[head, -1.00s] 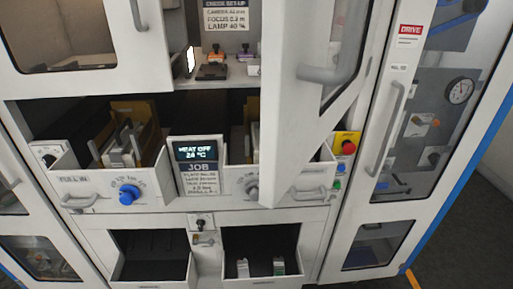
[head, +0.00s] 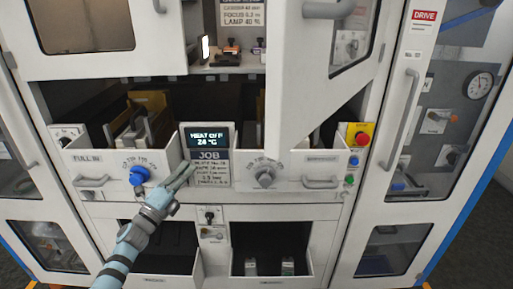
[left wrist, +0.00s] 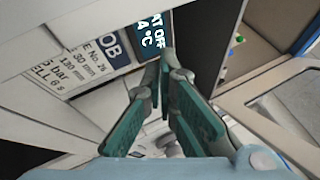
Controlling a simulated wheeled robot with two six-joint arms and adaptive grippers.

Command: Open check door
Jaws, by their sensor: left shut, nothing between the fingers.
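The check set-up bay (head: 232,62) is open to view at the top middle of the head view, with its placard (head: 238,5) cut off by the top edge. A white door with a window (head: 285,85) and a grey bar handle (head: 330,9) stands out at an angle on the bay's right, partly swung out. I cannot read a name on it. My left gripper (head: 190,168) is shut and empty in front of the JOB panel (head: 209,155), below and left of that door and apart from its handle. The left wrist view also shows its fingers (left wrist: 164,70) and the lit display (left wrist: 150,32).
Two drawers with a blue knob (head: 139,175) and a grey knob (head: 265,177) lie below the bay. Red, blue and green buttons (head: 354,160) are at their right. A closed tall DRIVE door (head: 400,150) stands at far right. Open bins (head: 270,280) are below.

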